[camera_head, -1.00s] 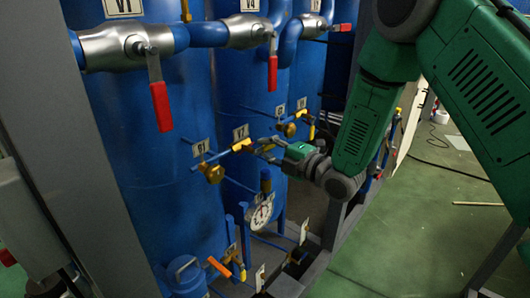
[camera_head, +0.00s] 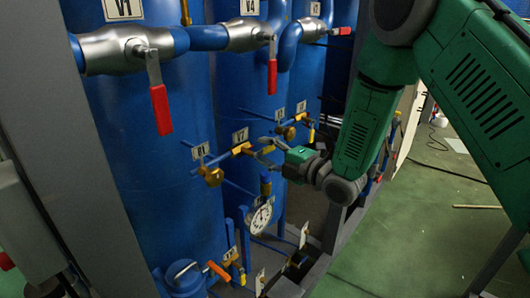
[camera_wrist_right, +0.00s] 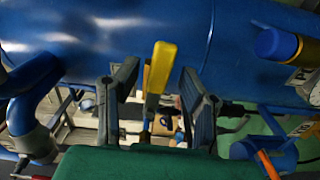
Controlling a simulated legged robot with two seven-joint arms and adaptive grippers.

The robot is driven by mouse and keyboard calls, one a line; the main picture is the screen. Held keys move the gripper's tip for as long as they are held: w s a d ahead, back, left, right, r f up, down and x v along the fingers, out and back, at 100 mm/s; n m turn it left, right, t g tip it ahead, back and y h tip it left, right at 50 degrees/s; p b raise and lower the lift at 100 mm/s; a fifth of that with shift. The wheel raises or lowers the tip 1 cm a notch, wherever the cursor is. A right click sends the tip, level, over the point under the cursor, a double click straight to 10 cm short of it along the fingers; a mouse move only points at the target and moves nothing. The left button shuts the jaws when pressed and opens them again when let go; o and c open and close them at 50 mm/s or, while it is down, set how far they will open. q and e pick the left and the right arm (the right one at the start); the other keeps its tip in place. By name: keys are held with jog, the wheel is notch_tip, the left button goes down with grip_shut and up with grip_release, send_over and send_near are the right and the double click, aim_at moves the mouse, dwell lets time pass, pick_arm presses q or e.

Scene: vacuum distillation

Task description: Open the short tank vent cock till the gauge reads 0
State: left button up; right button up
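The small brass vent cock (camera_head: 243,148) tagged V7 sits on a thin pipe from the blue tank. Its yellow lever (camera_wrist_right: 158,72) stands between my right gripper's spread fingers in the right wrist view. My right gripper (camera_head: 265,149) is open around the lever; a gap shows on both sides, so I see no grip. The gripper also shows in the right wrist view (camera_wrist_right: 158,100). The round white gauge (camera_head: 262,216) stands below the cock; its needle is too small to read. My left gripper is not in view.
Another brass cock (camera_head: 212,175) is left of V7, and one with a yellow lever (camera_head: 289,132) is behind. Red-handled valves (camera_head: 161,108) hang on the upper pipe. An orange-handled valve (camera_head: 219,269) is low down. Green floor (camera_head: 420,220) is open at right.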

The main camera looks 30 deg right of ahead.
jog(key=v, duration=1.2)
jog(key=shift+w+f, duration=0.15)
jog(key=s+a+f+m+g+h+b, duration=0.1)
jog(key=s+f+m+g, duration=0.15)
jog(key=f, duration=0.45)
jog(key=s+a+f+m+g+h+b, duration=0.15)
jog(key=f+m, duration=0.25)
jog(key=f, duration=0.4)
jog(key=s+a+f+m+g+h+b, duration=0.1)
jog(key=s+f+m+g+h, duration=0.2)
jog(key=f, duration=0.4)
jog(key=s+a+f+m+g+b, duration=0.1)
jog(key=s+f+m+g, duration=0.3)
jog(key=s+f+m, duration=0.2)
jog(key=s+a+f+m+g+h+b, duration=0.1)
jog(key=s+f+m+g, duration=0.4)
jog(key=s+f, duration=0.5)
jog(key=s+a+b, duration=0.1)
jog(key=s, duration=0.4)
jog(key=shift+m, duration=0.35)
jog(key=shift+w+f+h, duration=0.1)
jog(key=shift+w+h, duration=0.05)
jog(key=shift+h, duration=0.1)
dwell(1.8)
